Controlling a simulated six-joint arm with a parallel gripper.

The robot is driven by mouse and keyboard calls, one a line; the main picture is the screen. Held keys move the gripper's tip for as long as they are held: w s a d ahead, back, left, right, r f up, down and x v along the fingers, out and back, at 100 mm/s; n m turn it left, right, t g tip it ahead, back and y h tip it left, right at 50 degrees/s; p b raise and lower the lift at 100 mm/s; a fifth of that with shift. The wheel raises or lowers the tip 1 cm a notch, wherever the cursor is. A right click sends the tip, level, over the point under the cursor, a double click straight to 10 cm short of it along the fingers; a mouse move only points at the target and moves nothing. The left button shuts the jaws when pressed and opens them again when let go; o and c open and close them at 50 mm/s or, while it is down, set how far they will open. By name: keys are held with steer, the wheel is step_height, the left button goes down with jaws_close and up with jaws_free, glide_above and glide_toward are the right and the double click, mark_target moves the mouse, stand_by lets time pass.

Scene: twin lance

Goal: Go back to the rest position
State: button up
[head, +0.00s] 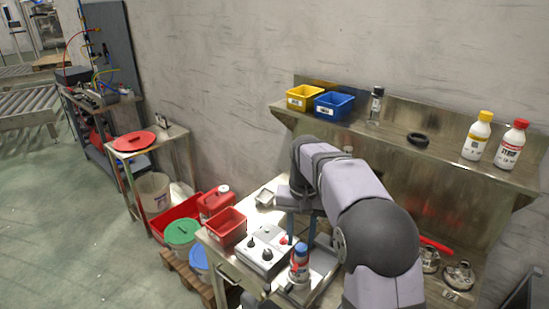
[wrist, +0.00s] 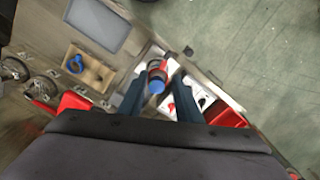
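My gripper (head: 301,226) points down over the work table in the head view, its two blue fingers apart. In the wrist view my gripper (wrist: 159,84) is open, with both fingers reaching down the picture's middle. A can with a blue and red top (head: 300,264) stands upright on the table in the head view, in front of and lower than the fingers. In the wrist view the can (wrist: 157,80) shows between the fingers, seemingly beyond their tips. Nothing is seen held.
A control box (head: 265,249) with knobs and a red bin (head: 226,227) stand left of the can. A shelf (head: 400,148) behind my arm holds yellow (head: 303,98) and blue (head: 333,106) bins and bottles. Buckets (head: 183,233) stand left of the table. A wooden block (wrist: 90,68) shows in the wrist view.

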steer(key=f, duration=0.1)
steer(key=f+n, duration=0.1)
steer(key=f, duration=0.1)
steer(key=f+n, duration=0.1)
steer(key=f, duration=0.1)
steer(key=shift+w+t, duration=0.25)
steer(key=shift+t, duration=0.15)
steer(key=s+f+n+g, duration=0.1)
steer(key=s+f+n, duration=0.1)
steer(key=s+f, duration=0.55)
steer(key=s+d+r, duration=0.1)
steer(key=s, duration=0.8)
steer(key=s+d+r, duration=0.2)
steer(key=s, duration=0.7)
steer(key=shift+d+m, duration=0.15)
steer(key=shift+m, duration=0.25)
